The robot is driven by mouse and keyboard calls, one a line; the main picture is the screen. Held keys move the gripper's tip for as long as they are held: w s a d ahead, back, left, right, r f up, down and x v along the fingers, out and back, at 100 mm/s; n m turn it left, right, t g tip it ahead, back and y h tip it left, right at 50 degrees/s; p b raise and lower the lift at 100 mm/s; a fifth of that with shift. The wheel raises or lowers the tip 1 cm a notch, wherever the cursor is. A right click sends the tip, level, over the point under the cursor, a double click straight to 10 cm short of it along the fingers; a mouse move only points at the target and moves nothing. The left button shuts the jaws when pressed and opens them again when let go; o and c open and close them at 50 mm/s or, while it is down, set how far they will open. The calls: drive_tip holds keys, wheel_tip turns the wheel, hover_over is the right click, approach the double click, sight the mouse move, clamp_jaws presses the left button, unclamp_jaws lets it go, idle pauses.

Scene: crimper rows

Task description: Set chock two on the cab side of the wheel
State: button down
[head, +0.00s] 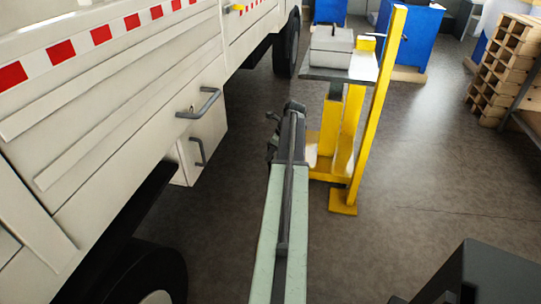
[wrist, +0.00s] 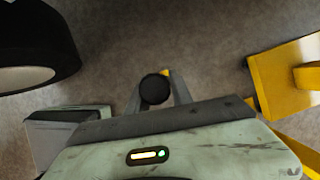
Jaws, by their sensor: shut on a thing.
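My gripper (wrist: 158,88) is shut on the chock. Only a small yellow part of the chock (wrist: 167,72) shows in the wrist view, behind a round black knob; the rest is hidden. In the head view my gripper (head: 272,136) is small and dark at the end of my arm, over the floor beside the truck. A black wheel (wrist: 50,38) with a pale hub shows at the upper left of the wrist view, apart from the gripper. In the head view there is a far wheel (head: 287,48) and a near wheel (head: 150,272) under the truck.
The pale truck side (head: 110,110) with handles fills the left. A yellow stand (head: 368,110) with a grey box (head: 331,46) on its top stands right of my gripper; it also shows in the wrist view (wrist: 283,78). Grey floor (head: 440,160) is bare at the right.

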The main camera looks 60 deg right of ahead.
drive_tip(key=shift+f+b, duration=0.3)
drive_tip(key=shift+f, duration=0.5)
drive_tip(key=shift+r, duration=0.2)
drive_tip(key=shift+f, duration=0.15)
drive_tip(key=c, duration=1.1)
unclamp_jaws()
drive_tip(key=p+v, duration=1.1)
drive_tip(key=v, duration=0.1)
